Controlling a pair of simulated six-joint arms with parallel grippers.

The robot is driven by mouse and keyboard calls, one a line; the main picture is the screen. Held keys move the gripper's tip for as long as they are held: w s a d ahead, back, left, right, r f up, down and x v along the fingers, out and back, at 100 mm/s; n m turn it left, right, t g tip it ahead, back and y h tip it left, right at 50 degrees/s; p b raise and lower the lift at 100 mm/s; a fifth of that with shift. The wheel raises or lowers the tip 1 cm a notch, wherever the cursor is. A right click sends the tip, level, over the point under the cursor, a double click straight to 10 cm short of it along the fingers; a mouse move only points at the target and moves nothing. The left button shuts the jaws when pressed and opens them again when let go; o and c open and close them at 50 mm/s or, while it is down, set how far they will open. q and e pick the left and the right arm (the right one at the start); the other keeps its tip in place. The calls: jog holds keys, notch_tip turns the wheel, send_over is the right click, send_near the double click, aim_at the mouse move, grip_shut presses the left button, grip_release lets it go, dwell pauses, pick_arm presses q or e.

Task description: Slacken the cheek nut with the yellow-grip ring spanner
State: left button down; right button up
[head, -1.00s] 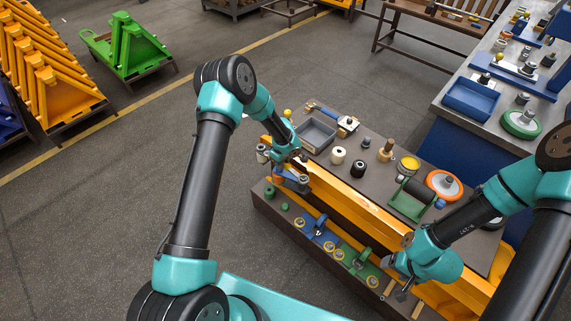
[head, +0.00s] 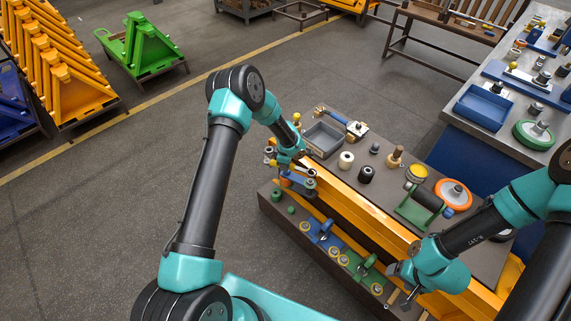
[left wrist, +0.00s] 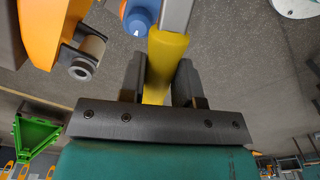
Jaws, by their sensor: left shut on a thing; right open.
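My left gripper (left wrist: 158,85) is shut on the yellow grip (left wrist: 162,65) of the spanner, which stands between its two dark fingers in the left wrist view. The spanner's grey shank (left wrist: 176,14) runs out of the top of that view, so its ring end is hidden. In the head view my left gripper (head: 296,163) is at the near left end of the orange fork (head: 350,203), by a blue part (head: 297,179) there. I cannot pick out the cheek nut or tell whether the ring touches it. My right gripper (head: 400,280) is open near the bench's front.
The dark bench holds a grey tray (head: 325,138), a white roller (head: 346,160), a black roller (head: 366,174), an orange wheel (head: 453,194) and a green stand (head: 418,212). Blue and green fittings lie along the lower front ledge. Open floor lies left.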

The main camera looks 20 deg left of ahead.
pick_arm(q)
jog(key=shift+f, duration=2.4)
jog(key=shift+f, duration=0.25)
dwell(5.3)
